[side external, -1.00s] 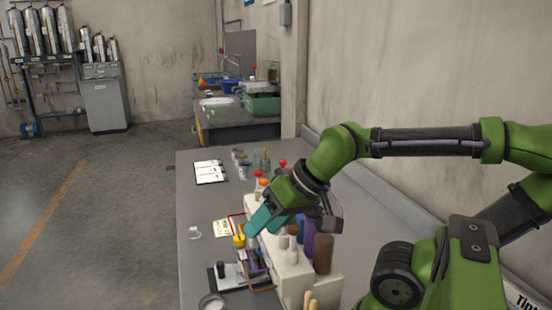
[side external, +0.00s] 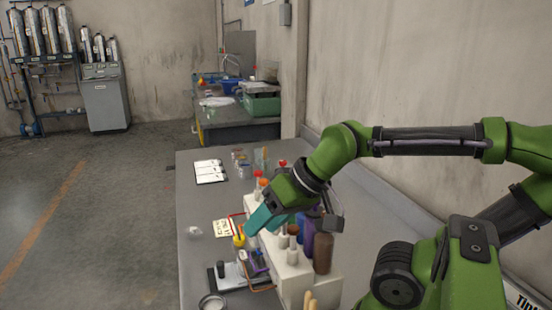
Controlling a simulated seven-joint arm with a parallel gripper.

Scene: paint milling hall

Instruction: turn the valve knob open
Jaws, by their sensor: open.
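My gripper (side external: 254,226) has teal fingers that point down and left over the left edge of the white rack on the bench. I take it as open, though the gap between the fingers is hard to make out from this side. A small yellow item (side external: 239,241) sits just below and left of the fingertips. It is too small to tell whether it is the valve knob. Thin red-orange bent tubing (side external: 236,215) shows beside the fingers. No valve knob can be told apart for sure; it may be hidden behind my fingers. I cannot tell whether the fingers touch anything.
The white rack (side external: 292,272) holds several bottles, including a brown one (side external: 323,253) and a purple one (side external: 308,236), close under my wrist. A black cylinder (side external: 220,269) stands on a dark and white board. A clipboard (side external: 209,171) lies farther back. The grey bench's left side is mostly clear.

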